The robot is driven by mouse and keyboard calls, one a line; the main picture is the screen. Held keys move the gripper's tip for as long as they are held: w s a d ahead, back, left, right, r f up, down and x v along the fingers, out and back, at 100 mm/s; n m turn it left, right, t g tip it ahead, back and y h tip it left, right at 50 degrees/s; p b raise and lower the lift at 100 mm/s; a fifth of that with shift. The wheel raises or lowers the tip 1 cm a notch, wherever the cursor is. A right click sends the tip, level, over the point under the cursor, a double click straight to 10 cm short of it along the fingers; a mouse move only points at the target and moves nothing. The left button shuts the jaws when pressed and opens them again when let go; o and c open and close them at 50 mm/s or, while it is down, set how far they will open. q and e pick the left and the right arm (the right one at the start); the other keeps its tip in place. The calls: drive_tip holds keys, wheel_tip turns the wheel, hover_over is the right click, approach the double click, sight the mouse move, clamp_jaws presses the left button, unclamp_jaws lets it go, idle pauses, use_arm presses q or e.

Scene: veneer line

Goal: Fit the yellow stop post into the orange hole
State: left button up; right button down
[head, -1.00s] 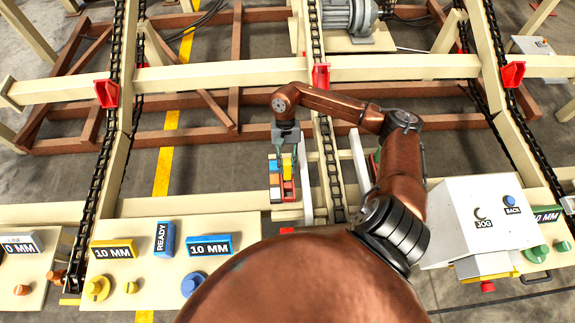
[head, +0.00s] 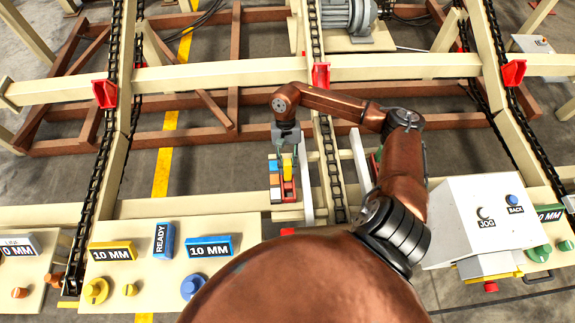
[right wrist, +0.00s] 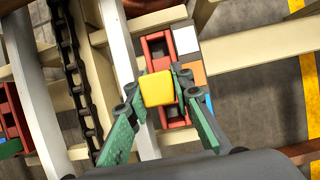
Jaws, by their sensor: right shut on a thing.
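My right gripper (head: 287,156) is shut on the yellow stop post (head: 288,165), above a red frame (head: 288,190) near the middle of the head view. In the right wrist view the post (right wrist: 158,88) shows as a yellow square between the green fingers of the gripper (right wrist: 160,92). It hides part of the red frame (right wrist: 157,48) behind it. An orange square (right wrist: 190,73) lies beside that frame, between a white and a blue one. I cannot make out an orange hole. My left gripper is not in view.
A black chain (head: 333,175) on a cream rail runs just right of the gripper. A cream panel (head: 130,248) with coloured labels and knobs stands at the lower left. A white control box (head: 475,240) stands at the lower right.

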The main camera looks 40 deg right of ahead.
sight(288, 180)
use_arm(q)
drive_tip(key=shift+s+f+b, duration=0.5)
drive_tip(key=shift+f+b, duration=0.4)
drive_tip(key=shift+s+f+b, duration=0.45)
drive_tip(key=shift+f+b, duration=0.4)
drive_tip(key=shift+b, duration=0.05)
use_arm(e)
drive_tip(key=shift+f, duration=2.45)
drive_tip(key=c, duration=1.6)
unclamp_jaws()
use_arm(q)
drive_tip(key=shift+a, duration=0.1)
use_arm(e)
drive_tip(key=shift+r, duration=0.1)
drive_tip(key=v, duration=1.1)
drive_tip(key=shift+r, duration=0.4)
drive_tip(key=shift+d, duration=0.1)
